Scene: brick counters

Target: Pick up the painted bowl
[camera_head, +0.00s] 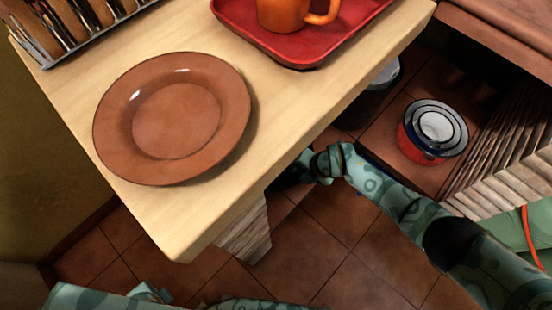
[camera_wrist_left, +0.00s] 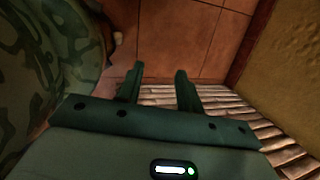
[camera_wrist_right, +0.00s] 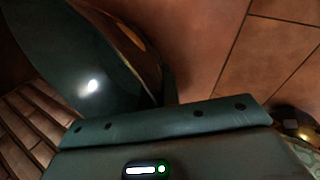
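A dark green bowl with a glossy curved wall and an orange-brown inner side (camera_wrist_right: 60,70) fills the left of the right wrist view. I take it for the painted bowl; its painting does not show clearly. My right gripper (camera_wrist_right: 158,92) has the bowl's wall between its fingers. One finger lies close against the wall, and the other is hidden by the bowl. In the head view my right gripper (camera_head: 292,176) is low beside the counter's edge, partly hidden by it. My left gripper (camera_wrist_left: 156,78) is open and empty above the floor.
The wooden counter (camera_head: 285,120) carries a brown plate (camera_head: 175,118), a red tray (camera_head: 345,22) with an orange mug (camera_head: 283,14), and a rack (camera_head: 75,35). Red and blue nested bowls (camera_head: 434,130) stand lower at the right. The tiled floor (camera_head: 330,255) is partly clear.

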